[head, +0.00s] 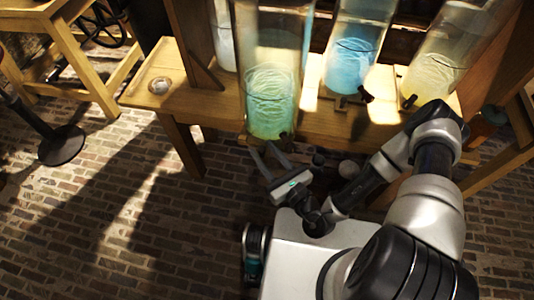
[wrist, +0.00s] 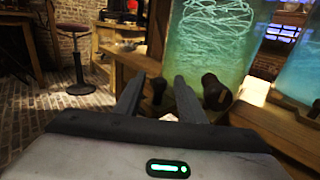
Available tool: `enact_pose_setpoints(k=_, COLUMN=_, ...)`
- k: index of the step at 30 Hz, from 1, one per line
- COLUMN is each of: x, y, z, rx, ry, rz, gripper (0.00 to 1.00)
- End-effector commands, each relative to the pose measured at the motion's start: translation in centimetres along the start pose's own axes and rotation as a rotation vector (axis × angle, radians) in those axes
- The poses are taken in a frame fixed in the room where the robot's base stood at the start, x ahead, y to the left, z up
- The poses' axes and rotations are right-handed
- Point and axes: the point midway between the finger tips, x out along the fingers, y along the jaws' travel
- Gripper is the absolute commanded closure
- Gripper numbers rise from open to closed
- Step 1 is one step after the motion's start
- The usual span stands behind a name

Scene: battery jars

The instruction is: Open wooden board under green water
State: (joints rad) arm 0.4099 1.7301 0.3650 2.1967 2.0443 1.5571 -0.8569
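The tall glass jar of green water (head: 270,105) stands on a wooden bench; the jar also shows in the wrist view (wrist: 205,45). The wooden board (wrist: 132,64) under it forms the bench front, partly hidden by my fingers; whether it is open or shut I cannot tell. Two dark knob-like parts show near the jar's base, one (wrist: 158,88) between my fingers and a larger one (wrist: 214,92) right of them. My gripper (head: 263,150) is open in front of the bench, just below the green jar. Its fingers are apart in the wrist view (wrist: 157,82), with nothing clearly held.
A jar of blue water (head: 352,65) and a jar of yellowish liquid (head: 432,75) stand to the right on the bench (head: 205,103). A stool (head: 62,143) stands at the left. The brick floor (head: 120,220) left of my base is clear.

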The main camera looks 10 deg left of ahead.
Motion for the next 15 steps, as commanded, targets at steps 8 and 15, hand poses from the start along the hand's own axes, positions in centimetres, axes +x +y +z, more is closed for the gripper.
enact_pose_setpoints(k=8, x=-2.8, y=-0.1, z=0.0, rx=0.002, ry=0.003, rz=-0.003, gripper=0.64)
enact_pose_setpoints(k=15, x=-8.6, y=-0.1, z=0.0, rx=0.003, ry=0.003, rz=-0.003, gripper=0.64)
